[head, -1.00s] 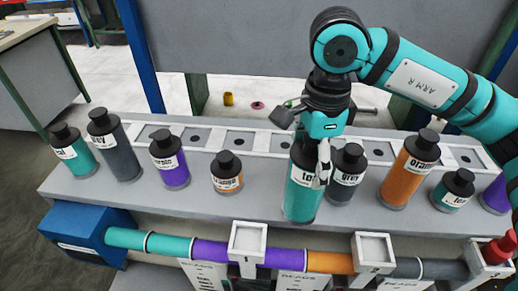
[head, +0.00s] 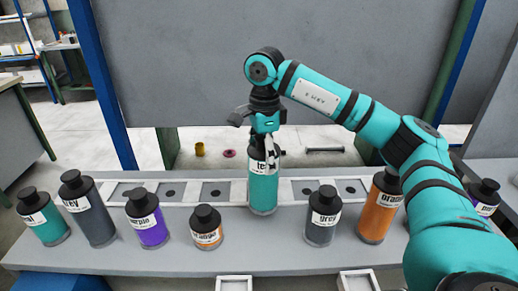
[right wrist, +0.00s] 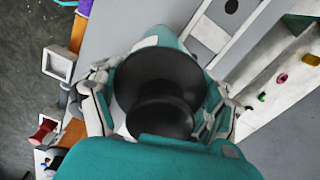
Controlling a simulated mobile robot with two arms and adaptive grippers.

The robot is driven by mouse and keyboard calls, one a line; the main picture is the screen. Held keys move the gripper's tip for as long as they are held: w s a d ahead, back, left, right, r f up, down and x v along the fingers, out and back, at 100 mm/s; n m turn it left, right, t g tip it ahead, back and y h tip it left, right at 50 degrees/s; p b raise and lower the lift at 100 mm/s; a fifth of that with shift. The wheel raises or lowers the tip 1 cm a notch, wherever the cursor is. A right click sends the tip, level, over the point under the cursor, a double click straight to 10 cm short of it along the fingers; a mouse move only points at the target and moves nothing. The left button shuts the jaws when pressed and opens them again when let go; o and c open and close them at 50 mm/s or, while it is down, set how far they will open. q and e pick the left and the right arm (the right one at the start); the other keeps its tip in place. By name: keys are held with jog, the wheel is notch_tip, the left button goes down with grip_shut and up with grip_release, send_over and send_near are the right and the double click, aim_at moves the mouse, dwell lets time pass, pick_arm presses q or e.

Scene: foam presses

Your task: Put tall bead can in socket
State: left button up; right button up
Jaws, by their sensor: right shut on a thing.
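My right gripper (head: 268,150) is shut on the top of a tall teal bead can (head: 263,190). The can is upright, at the white socket strip (head: 285,190), and it hides the part of the strip behind and below it. I cannot tell whether its base is in a socket or just above one. In the right wrist view the can's black cap (right wrist: 158,80) fills the middle, with fingers on both sides. Open sockets with dark holes show left (head: 215,192) and right (head: 308,190) of the can. My left gripper is not in view.
In front of the strip stand a short orange can (head: 206,230), a purple can (head: 148,224) and tall (head: 88,215) and short (head: 322,220) grey cans. A tall orange can (head: 377,212) stands at right, a teal one (head: 42,220) at far left. A grey panel rises behind.

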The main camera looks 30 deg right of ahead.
jog(key=w+d+f+p, duration=0.4)
jog(key=w+d, duration=0.1)
jog(key=w, duration=0.3)
jog(key=shift+w+f, duration=0.15)
jog(key=shift+f, duration=0.2)
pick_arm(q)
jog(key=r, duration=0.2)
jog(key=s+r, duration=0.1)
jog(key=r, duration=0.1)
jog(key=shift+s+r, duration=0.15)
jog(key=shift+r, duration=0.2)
pick_arm(e)
jog(key=o, duration=1.7)
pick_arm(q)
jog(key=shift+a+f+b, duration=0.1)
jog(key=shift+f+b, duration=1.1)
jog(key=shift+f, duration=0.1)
pick_arm(e)
jog(key=shift+r, duration=6.2)
